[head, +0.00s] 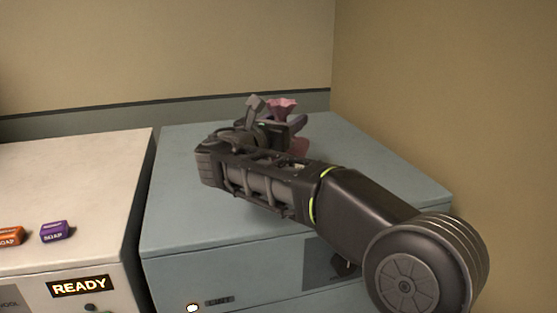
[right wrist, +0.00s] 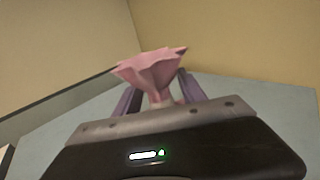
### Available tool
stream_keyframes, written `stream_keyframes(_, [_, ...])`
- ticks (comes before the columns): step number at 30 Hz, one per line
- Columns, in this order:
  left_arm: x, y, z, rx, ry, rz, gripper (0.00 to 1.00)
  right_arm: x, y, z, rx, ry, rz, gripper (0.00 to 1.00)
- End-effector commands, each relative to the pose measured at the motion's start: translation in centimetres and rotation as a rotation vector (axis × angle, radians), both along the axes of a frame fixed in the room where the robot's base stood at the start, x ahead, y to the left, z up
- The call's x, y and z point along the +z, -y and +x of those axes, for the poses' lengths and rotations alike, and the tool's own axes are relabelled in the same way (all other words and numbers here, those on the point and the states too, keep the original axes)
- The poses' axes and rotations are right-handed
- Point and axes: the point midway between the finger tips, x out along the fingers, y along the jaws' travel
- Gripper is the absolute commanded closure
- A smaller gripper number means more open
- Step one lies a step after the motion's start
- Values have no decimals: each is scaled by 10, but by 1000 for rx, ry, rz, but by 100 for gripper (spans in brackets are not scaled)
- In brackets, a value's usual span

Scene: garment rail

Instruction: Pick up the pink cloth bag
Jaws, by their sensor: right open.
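The pink cloth bag (head: 284,104) stands on top of the blue-grey machine, near its back. It has a flared, ruffled top and a narrow neck. My right arm and gripper hide most of its body in the head view. In the right wrist view the bag (right wrist: 152,72) rises between the two purple-grey fingers, with its lower part hidden behind the gripper's body. My right gripper (head: 281,123) is open, with a finger on each side of the bag. I cannot tell whether the fingers touch it. My left gripper is not in view.
The blue-grey machine (head: 180,215) has free room on its left and right top. A white machine (head: 70,190) with a READY sign stands to the left, carrying a purple soap box (head: 54,231) and an orange soap box (head: 10,236). Walls close off the back and right.

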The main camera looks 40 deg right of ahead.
Motion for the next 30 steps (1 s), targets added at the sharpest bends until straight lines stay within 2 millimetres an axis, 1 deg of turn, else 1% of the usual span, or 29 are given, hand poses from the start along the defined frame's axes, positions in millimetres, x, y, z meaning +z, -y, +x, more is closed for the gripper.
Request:
stream_keyframes(4, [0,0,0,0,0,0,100,0,0,0,0,0,0,52])
stream_keyframes(5, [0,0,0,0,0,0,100,0,0,0,0,0,0,54])
stream_keyframes(22, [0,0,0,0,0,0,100,0,0,0,0,0,0,100])
stream_keyframes(30, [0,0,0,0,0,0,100,0,0,0,0,0,0,100])
